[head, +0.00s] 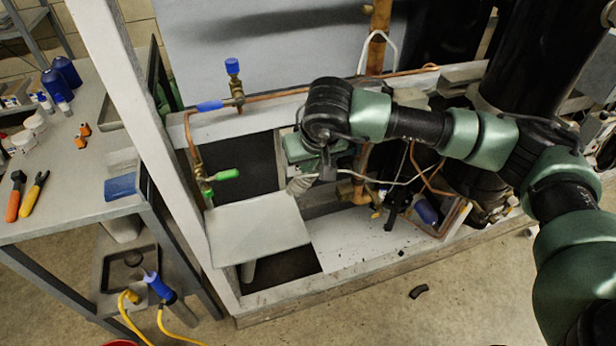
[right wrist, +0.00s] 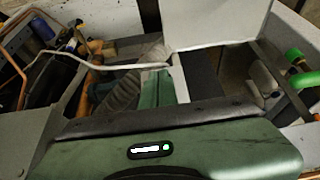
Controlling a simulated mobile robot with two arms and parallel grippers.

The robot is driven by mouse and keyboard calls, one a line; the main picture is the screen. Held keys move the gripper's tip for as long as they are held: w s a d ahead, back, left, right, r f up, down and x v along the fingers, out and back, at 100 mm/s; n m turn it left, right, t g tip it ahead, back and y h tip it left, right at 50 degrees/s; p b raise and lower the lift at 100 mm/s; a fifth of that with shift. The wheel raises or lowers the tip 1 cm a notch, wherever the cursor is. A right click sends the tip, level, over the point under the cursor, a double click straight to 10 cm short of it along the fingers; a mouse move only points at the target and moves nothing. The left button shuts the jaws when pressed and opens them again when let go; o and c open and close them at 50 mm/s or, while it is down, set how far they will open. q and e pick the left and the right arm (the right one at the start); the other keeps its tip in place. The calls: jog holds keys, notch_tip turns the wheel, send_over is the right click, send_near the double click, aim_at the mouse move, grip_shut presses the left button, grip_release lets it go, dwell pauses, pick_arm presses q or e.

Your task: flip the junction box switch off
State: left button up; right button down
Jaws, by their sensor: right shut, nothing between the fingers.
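A flat pale grey panel (head: 258,232), possibly the junction box face, stands at the front left of the rack; it also shows at the top of the right wrist view (right wrist: 215,22). I cannot make out a switch on it. A grey ribbed conduit (head: 298,186) meets its upper right corner. My right gripper (head: 328,173) points down just above and right of that conduit, its fingers shut and empty. Whether it touches anything is unclear. In the right wrist view, my green hand fills the bottom and the fingertips cannot be made out. My left gripper is out of view.
Copper pipes with a blue-handled valve (head: 233,68) and a green-handled valve (head: 228,174) stand left of the hand. A white cable (head: 395,182) runs close to its right. A pale post (head: 130,110) and a workbench (head: 75,195) with pliers stand at the left.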

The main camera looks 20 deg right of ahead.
jog(key=shift+w+r, duration=0.25)
jog(key=shift+w, duration=0.55)
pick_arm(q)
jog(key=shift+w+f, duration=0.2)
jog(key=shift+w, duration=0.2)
pick_arm(e)
jog(key=shift+r, duration=0.1)
